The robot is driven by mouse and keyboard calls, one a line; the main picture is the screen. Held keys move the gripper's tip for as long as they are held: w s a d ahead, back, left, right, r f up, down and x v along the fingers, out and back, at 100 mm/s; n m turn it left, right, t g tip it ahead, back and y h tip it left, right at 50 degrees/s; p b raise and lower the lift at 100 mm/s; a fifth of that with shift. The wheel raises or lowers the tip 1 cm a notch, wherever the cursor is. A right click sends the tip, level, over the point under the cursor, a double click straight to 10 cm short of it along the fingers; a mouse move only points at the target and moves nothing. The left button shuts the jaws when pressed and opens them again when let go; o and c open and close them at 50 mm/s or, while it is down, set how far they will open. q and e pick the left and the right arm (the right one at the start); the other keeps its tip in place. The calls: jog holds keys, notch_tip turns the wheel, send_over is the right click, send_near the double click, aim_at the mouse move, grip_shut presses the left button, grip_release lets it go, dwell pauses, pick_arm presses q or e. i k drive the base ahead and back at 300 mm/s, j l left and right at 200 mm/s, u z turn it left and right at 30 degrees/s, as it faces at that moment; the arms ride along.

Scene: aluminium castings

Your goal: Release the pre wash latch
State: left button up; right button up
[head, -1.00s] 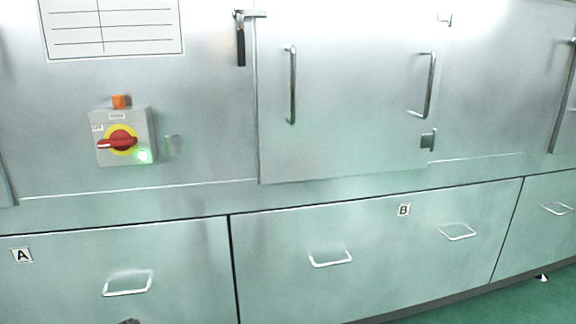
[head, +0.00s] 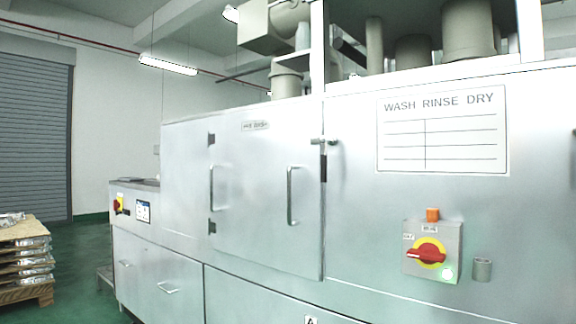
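The pre wash door (head: 262,205) is a steel panel with two vertical bar handles, under a small label (head: 255,126) that seems to read PRE WASH. The door looks closed. At its upper right edge is the latch (head: 323,160), a metal bracket with a dark grip hanging straight down. The bracket spans the seam between the door and the panel to its right. Neither of my grippers is in the head view.
A switch box (head: 433,252) with a red rotary handle and green light juts out right of the door. A control screen (head: 143,211) is at the machine's far left end. A pallet of castings (head: 25,265) stands at left on green floor.

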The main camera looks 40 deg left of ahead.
aim_at(332, 139)
jog(key=u, duration=1)
jog(key=j+u, duration=0.1)
